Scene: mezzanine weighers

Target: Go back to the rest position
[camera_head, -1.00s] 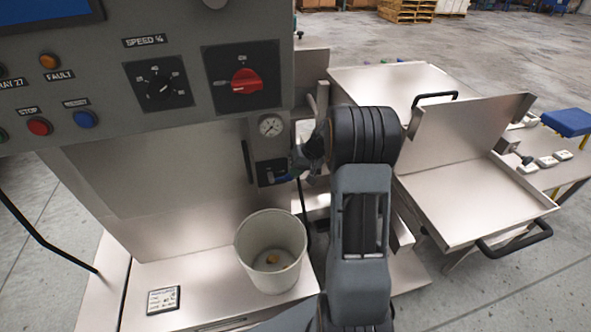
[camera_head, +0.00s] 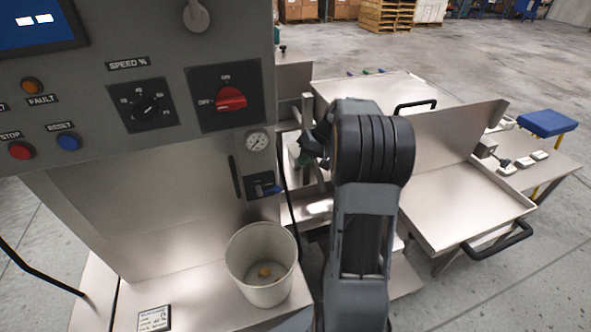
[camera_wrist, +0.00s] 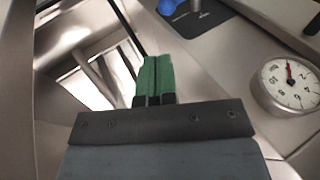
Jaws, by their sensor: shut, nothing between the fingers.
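My gripper shows in the wrist view (camera_wrist: 154,82), its two green fingers together with nothing between them. It points toward the metal side of the machine, with the pressure gauge (camera_wrist: 290,84) to its right and a blue-handled valve (camera_wrist: 178,6) above.
A pale bucket (camera_head: 262,265) with a small orange-brown piece inside stands on the metal shelf left of my arm. The control panel (camera_head: 140,90) overhangs at upper left. A metal tray (camera_head: 465,205) with a black handle lies right. Open floor lies behind.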

